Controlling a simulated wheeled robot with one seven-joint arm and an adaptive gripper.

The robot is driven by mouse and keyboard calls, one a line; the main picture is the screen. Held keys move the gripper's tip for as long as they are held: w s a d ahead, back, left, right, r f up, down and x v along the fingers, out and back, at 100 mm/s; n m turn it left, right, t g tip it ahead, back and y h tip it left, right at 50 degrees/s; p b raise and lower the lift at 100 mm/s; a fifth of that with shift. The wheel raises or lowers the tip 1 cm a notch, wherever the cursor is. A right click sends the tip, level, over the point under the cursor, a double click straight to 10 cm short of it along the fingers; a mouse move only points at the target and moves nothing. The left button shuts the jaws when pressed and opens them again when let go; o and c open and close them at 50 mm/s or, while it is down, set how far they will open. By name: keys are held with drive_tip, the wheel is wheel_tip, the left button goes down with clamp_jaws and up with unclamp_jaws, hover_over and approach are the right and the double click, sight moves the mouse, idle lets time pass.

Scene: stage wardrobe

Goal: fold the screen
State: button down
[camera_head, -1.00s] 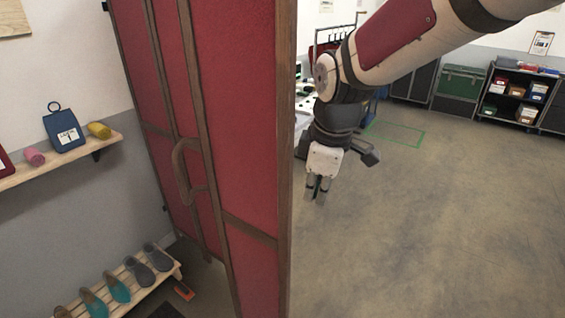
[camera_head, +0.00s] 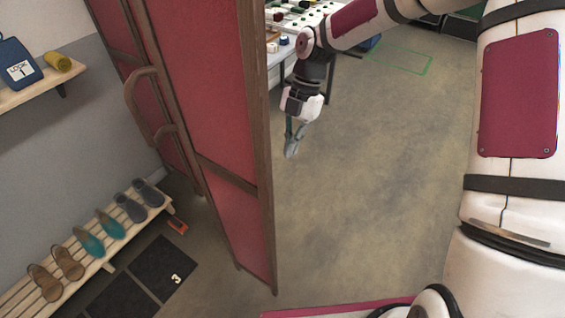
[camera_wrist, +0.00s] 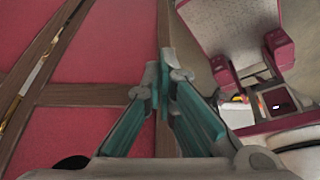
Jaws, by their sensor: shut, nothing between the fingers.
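The folding screen (camera_head: 218,110) has red panels in dark wooden frames and stands on the left of the head view. Its panels are at an angle to each other, and a curved wooden handle (camera_head: 132,98) is on the left face. My gripper (camera_head: 291,150) is shut and empty, pointing down just right of the screen's near edge. In the wrist view the fingertips (camera_wrist: 167,62) are close together in front of the screen's wooden edge post and red panels (camera_wrist: 85,62). I cannot tell whether they touch it.
A low slatted bench (camera_head: 100,248) with several shoes stands at the lower left, near dark floor mats (camera_head: 160,266). A wall shelf (camera_head: 35,90) holds a blue bag. A table (camera_head: 283,52) with small items is behind the screen. The floor to the right is open.

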drive_tip(key=s+a+f+p, duration=0.3)
drive_tip(key=s+f, duration=0.3)
drive_tip(key=f, duration=0.2)
drive_tip(key=shift+a+f, duration=0.25)
drive_tip(key=shift+a, duration=0.55)
